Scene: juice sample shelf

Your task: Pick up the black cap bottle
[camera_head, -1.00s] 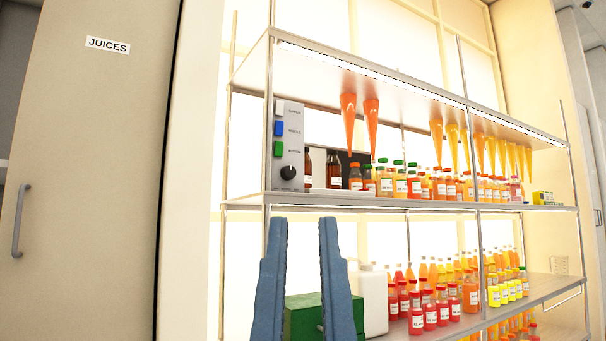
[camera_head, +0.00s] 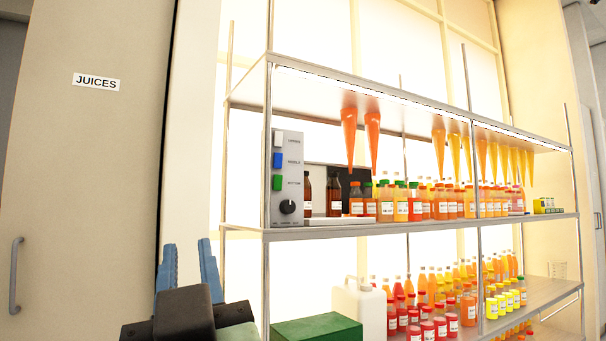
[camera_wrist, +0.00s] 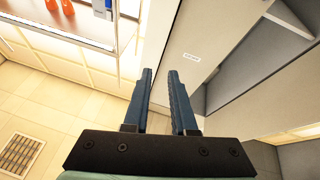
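Two dark brown bottles with dark caps stand at the left of the upper shelf, a left one (camera_head: 307,194) and a right one (camera_head: 333,200). I cannot tell for sure which is the black cap bottle. My gripper (camera_head: 188,252) is left of the shelf and lower than the bottles, well apart from them. Its two blue fingers point up, are apart and hold nothing. In the wrist view, my gripper (camera_wrist: 160,75) is also open and empty, facing the wall and cabinet side. The brown bottles do not show there.
A grey control box (camera_head: 287,180) with coloured buttons stands left of the bottles. Several juice bottles crowd the shelf to their right. Orange cones (camera_head: 349,135) hang above. A green box (camera_head: 318,330) and a white jug (camera_head: 362,310) are below. The JUICES door (camera_head: 85,180) is at left.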

